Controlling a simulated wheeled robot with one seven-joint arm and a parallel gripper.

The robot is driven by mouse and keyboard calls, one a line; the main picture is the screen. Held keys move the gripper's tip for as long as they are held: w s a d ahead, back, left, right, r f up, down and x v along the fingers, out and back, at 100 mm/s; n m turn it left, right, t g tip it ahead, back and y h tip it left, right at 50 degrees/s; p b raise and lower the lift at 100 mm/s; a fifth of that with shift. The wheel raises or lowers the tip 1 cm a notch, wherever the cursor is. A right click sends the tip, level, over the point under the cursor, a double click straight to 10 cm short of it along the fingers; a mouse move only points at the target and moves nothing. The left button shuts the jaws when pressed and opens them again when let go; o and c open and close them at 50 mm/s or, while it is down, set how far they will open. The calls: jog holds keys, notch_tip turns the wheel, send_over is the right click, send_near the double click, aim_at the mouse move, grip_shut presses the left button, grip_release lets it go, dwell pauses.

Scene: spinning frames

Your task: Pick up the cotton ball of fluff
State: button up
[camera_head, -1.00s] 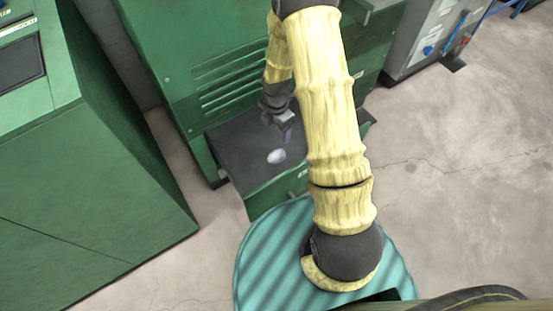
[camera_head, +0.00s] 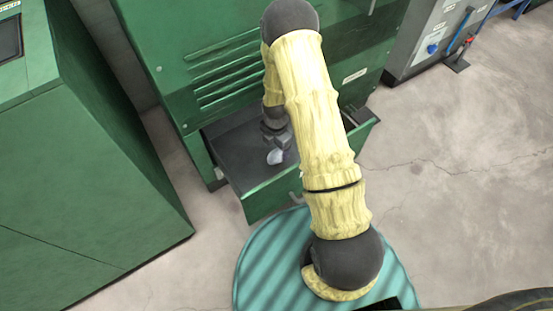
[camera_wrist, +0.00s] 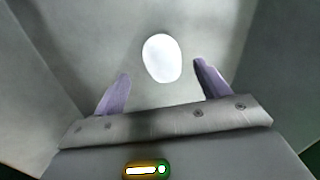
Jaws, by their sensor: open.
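The cotton ball of fluff (camera_head: 275,157) is a small white, egg-shaped lump on the dark floor of an open green drawer (camera_head: 272,196). In the wrist view the cotton ball (camera_wrist: 162,58) shows whole, ahead of and between my two purple fingers. My gripper (camera_wrist: 160,85) is open, with nothing between its fingertips. In the head view my gripper (camera_head: 277,146) is low inside the drawer, right by the cotton ball. Whether a finger touches the ball cannot be told.
The drawer juts from a green machine (camera_head: 180,60) with vent slots. Another green cabinet (camera_head: 90,190) stands at the left. A grey cabinet (camera_head: 425,45) is at the upper right. The concrete floor (camera_head: 460,190) at the right is clear.

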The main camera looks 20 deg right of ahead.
aim_at(276, 153)
jog(key=f+b, duration=0.2)
jog(key=f, duration=0.1)
jog(key=f+b, duration=0.1)
jog(key=f, duration=0.1)
jog(key=shift+s+f+b, duration=0.15)
jog(key=shift+s+b, duration=0.1)
jog(key=shift+b, duration=0.15)
dwell(0.4)
jog(key=c, duration=1)
jog(key=shift+c, duration=0.2)
notch_tip(276, 153, up, 10)
jog(key=p, duration=0.5)
